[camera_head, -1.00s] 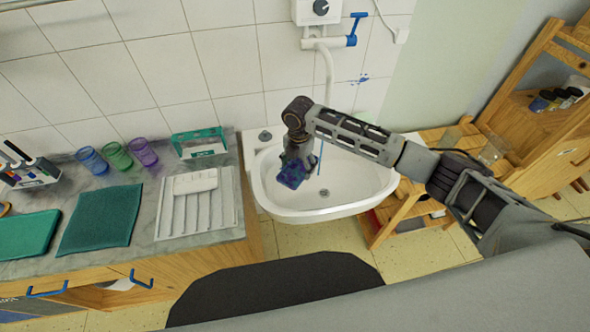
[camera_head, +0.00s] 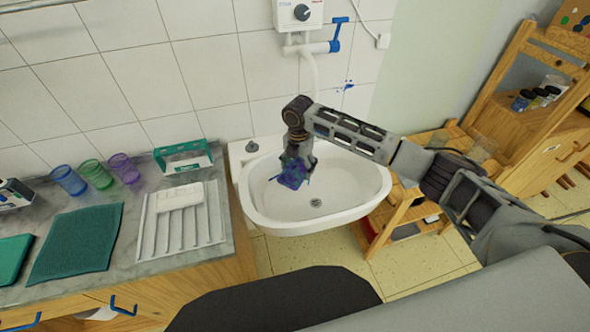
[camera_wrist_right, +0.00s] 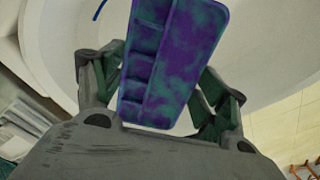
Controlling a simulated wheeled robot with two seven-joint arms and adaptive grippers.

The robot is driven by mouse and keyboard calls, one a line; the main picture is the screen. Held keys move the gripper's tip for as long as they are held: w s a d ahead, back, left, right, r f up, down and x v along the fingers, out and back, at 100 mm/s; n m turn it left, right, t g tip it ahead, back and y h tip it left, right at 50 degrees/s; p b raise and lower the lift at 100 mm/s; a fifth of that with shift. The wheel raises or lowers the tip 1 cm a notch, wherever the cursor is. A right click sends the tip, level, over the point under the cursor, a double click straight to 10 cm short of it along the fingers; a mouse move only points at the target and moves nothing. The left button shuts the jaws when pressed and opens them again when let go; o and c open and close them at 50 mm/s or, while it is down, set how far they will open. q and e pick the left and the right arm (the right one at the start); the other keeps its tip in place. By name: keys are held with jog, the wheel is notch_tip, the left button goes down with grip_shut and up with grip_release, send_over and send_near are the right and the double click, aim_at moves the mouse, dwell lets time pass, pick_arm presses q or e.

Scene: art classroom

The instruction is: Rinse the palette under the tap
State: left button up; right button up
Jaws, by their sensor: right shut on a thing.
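The palette (camera_wrist_right: 180,60) is stained purple and teal, with a row of small wells along one side. My right gripper (camera_head: 297,162) is shut on it, and the palette (camera_head: 293,175) hangs over the left part of the white sink basin (camera_head: 345,190). In the right wrist view the fingers of my right gripper (camera_wrist_right: 160,95) lie on either side of the palette. The tap (camera_head: 311,70) is a white spout with a blue lever (camera_head: 336,40) on the wall, behind and above the basin. No water shows. My left gripper is not in view.
Left of the sink, a counter holds a ribbed white drying rack (camera_head: 180,235), a green mat (camera_head: 78,243), several coloured cups (camera_head: 95,173) and a green-framed holder (camera_head: 183,156). A wooden shelf unit (camera_head: 415,215) stands right of the sink.

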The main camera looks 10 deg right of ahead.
jog(key=shift+w+d, duration=0.3)
jog(key=shift+d, duration=0.1)
jog(key=shift+w+d+f, duration=0.1)
jog(key=shift+w+d, duration=0.1)
jog(key=shift+w+d+f, duration=0.15)
jog(key=shift+w+d, duration=0.25)
jog(key=shift+d, duration=0.15)
pick_arm(q)
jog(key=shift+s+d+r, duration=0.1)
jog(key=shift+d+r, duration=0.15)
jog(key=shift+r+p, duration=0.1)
jog(key=shift+p, duration=0.2)
pick_arm(e)
jog(key=shift+s, duration=0.1)
